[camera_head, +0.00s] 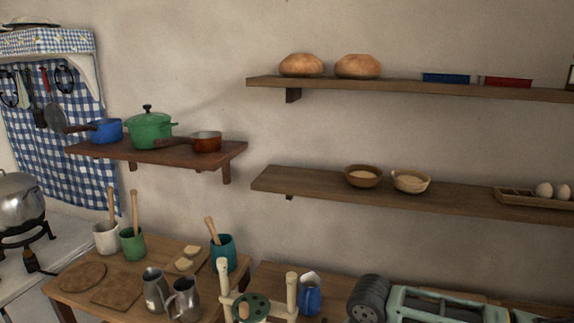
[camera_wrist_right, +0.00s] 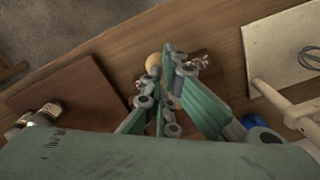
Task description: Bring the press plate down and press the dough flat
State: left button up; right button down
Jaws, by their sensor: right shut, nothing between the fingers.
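The press stands at the bottom edge of the head view, with two cream posts (camera_head: 292,297) and a round green press plate (camera_head: 243,311) with a wooden knob between them. Its lower part is cut off, and I cannot make out dough under the plate. In the right wrist view my right gripper (camera_wrist_right: 168,62) is shut and empty above the wooden table. A pale tan round thing (camera_wrist_right: 154,63) shows partly behind its fingertips; I cannot tell what it is. A cream board (camera_wrist_right: 285,58) with a cream post (camera_wrist_right: 277,98) lies to the right. My left gripper is out of view.
Metal jugs (camera_head: 184,300), a teal pot (camera_head: 223,252) and a blue jug (camera_head: 309,296) stand close around the press. Shelves (camera_head: 390,197) run along the wall above. A brown board (camera_wrist_right: 72,98) lies left of my right gripper, with small jars (camera_wrist_right: 45,115) beside it.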

jog(key=shift+s+a+f+p, duration=0.1)
jog(key=shift+s+f+p, duration=0.2)
jog(key=shift+f, duration=0.3)
jog(key=shift+s+a+f+p, duration=0.15)
jog(key=shift+f+p, duration=0.15)
jog(key=shift+f, duration=0.35)
jog(key=shift+s+d+f+p, duration=0.1)
jog(key=shift+s+f+p, duration=0.2)
jog(key=shift+f, duration=0.3)
dwell(1.6)
jog(key=shift+s+a+f+p, duration=0.15)
jog(key=shift+f+p, duration=0.2)
jog(key=shift+f, duration=0.6)
dwell(0.6)
dwell(0.6)
notch_tip(320, 180, up, 3)
jog(key=p, duration=0.3)
jog(key=shift+r, duration=0.1)
jog(key=shift+r+b, duration=0.25)
jog(key=shift+b, duration=0.1)
jog(key=shift+r, duration=2.15)
